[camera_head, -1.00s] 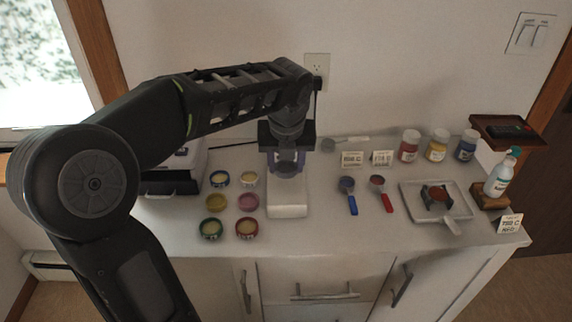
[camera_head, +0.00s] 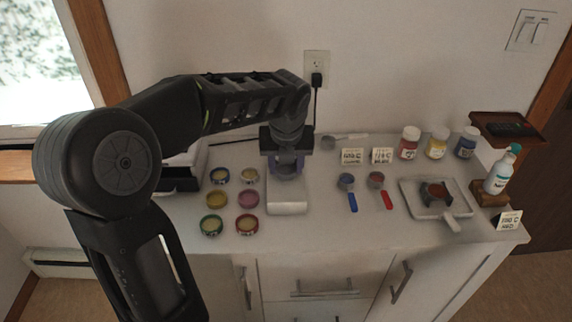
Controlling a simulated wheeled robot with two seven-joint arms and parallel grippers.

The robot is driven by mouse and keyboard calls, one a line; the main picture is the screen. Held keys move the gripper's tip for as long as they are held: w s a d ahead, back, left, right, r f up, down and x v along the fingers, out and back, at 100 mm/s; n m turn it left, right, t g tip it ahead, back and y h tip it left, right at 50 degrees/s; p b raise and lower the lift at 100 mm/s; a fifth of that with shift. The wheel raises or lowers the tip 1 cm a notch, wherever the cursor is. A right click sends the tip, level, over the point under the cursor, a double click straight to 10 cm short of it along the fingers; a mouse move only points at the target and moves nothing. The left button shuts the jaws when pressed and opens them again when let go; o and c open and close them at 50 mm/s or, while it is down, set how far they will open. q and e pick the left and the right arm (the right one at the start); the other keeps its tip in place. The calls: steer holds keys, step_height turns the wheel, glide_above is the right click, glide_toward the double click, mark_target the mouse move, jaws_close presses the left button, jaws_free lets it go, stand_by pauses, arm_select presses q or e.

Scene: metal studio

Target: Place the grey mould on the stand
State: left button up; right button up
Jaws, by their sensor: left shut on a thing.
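My left gripper (camera_head: 286,163) points down over the white block-like device (camera_head: 288,203) in the middle of the counter. It is shut on a small greyish round piece, which looks like the grey mould (camera_head: 285,170); the fingers partly hide it. I cannot tell whether the piece touches the device. At the right, a small dark stand (camera_head: 425,191) with a reddish-brown top sits on a light tray (camera_head: 409,207). My right gripper is not in view.
Several small coloured tubs (camera_head: 220,176) stand left of the gripper. A blue-handled scoop (camera_head: 352,202) and a red-handled scoop (camera_head: 387,200) lie between device and tray. Jars (camera_head: 437,147), label cards and a bottle (camera_head: 499,173) stand at back and right.

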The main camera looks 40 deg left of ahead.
arm_select(q)
steer(key=shift+s+d+f, duration=0.1)
steer(key=shift+s+f, duration=0.15)
steer(key=shift+f, duration=0.45)
steer(key=o, duration=1.3)
steer(key=shift+f+b, duration=0.1)
steer(key=shift+b, duration=0.2)
steer(key=shift+s+f, duration=0.1)
steer(key=shift+r, duration=0.35)
steer(key=v, duration=0.4)
steer(key=p+v, duration=0.1)
steer(key=v, duration=0.3)
steer(key=w+v, duration=0.1)
steer(key=v, duration=0.4)
steer(key=shift+r, duration=0.1)
